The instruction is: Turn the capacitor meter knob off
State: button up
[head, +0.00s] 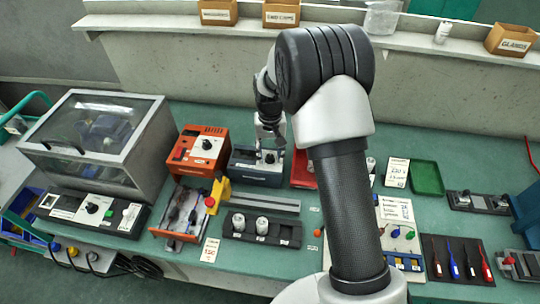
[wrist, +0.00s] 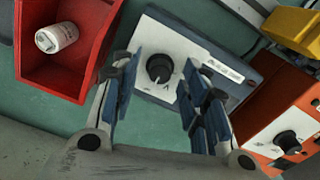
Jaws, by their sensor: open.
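The meter, a blue-grey box with a white face plate (wrist: 145,80), lies ahead in the wrist view. Its round black knob (wrist: 160,68) sits between my finger pads, with a pale pointer mark towards the lower edge of the picture. The label strip is too small to read. My gripper (wrist: 158,88) is open, one finger on each side of the knob; I cannot tell whether either touches it. In the head view the meter (head: 258,176) stands at the back of the bench, with my gripper (head: 270,138) over it, partly hiding its face.
An orange instrument (head: 200,150) with its own black knob (wrist: 287,141) stands close beside the meter. A red bin (wrist: 30,85) holding a white cylinder (wrist: 56,38) is on the other side. A clear-lidded box (head: 100,130) stands at left. A wall ledge runs behind.

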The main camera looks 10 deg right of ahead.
jog(key=shift+f, duration=0.3)
jog(key=shift+c, duration=0.3)
grip_shut()
